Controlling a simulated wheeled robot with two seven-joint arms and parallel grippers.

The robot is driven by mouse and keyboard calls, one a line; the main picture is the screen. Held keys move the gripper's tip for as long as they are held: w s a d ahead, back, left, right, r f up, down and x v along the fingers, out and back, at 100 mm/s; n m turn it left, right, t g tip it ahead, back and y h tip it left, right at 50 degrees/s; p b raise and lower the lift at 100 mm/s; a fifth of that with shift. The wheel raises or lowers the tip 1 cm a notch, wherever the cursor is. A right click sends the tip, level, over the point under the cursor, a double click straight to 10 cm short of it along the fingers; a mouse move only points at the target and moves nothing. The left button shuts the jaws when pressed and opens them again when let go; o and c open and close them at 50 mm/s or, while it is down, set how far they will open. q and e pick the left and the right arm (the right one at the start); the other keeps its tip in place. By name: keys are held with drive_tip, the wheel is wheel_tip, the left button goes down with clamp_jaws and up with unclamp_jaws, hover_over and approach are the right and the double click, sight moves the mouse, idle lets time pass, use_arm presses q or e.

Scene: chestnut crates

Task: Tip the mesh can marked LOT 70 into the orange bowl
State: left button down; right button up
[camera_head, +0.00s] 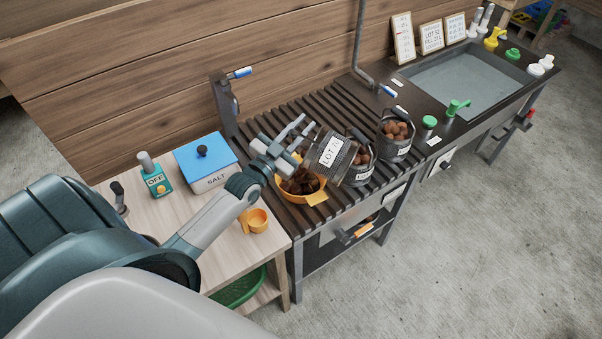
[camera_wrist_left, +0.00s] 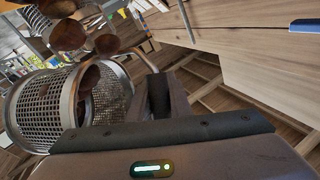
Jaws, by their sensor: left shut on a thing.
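The mesh can marked LOT 70 (camera_head: 322,158) is tilted well over on its side above the slatted grill. My left gripper (camera_head: 291,143) is shut on it. The orange bowl (camera_head: 322,185) stands on the slats just below and to the left of the can, with dark brown chestnuts (camera_head: 300,181) in it. In the left wrist view a mesh can (camera_wrist_left: 42,105) fills the left side, with several chestnuts (camera_wrist_left: 67,35) by it; I cannot tell whether these are inside a can or loose. My right gripper is out of view.
Two more mesh cans with chestnuts stand right of the held can, one close by (camera_head: 358,176) and one farther (camera_head: 397,150). The sink (camera_head: 466,80) is at right.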

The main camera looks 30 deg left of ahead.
use_arm(q)
drive_tip(key=shift+a+r+n, duration=0.25)
drive_tip(key=shift+a+n, duration=0.15)
drive_tip(key=shift+a, duration=0.1)
drive_tip(key=shift+s+a+r+n+t+y+p, duration=0.15)
drive_tip(key=shift+a+r+n+y, duration=0.2)
drive_tip(key=shift+n, duration=0.6)
drive_tip(key=shift+a+r+n+t+y+p, duration=0.1)
drive_tip(key=shift+a+r+n+y, duration=0.3)
drive_tip(key=shift+n, duration=0.6)
drive_tip(key=shift+s+a+r+n+t+y+p, duration=0.15)
drive_tip(key=shift+a+n+y, duration=0.3)
drive_tip(key=shift+n, duration=0.5)
idle(0.9)
drive_tip(key=shift+w, duration=0.1)
drive_tip(key=d+m, duration=0.1)
drive_tip(key=m, duration=0.1)
drive_tip(key=d+f+m+h, duration=0.1)
drive_tip(key=m, duration=0.1)
drive_tip(key=d+f+m+g+h, duration=0.1)
drive_tip(key=m, duration=0.1)
drive_tip(key=shift+w+d+f+m+b, duration=0.1)
drive_tip(key=shift+w+d+m+b, duration=0.2)
drive_tip(key=shift+d+m+b, duration=0.1)
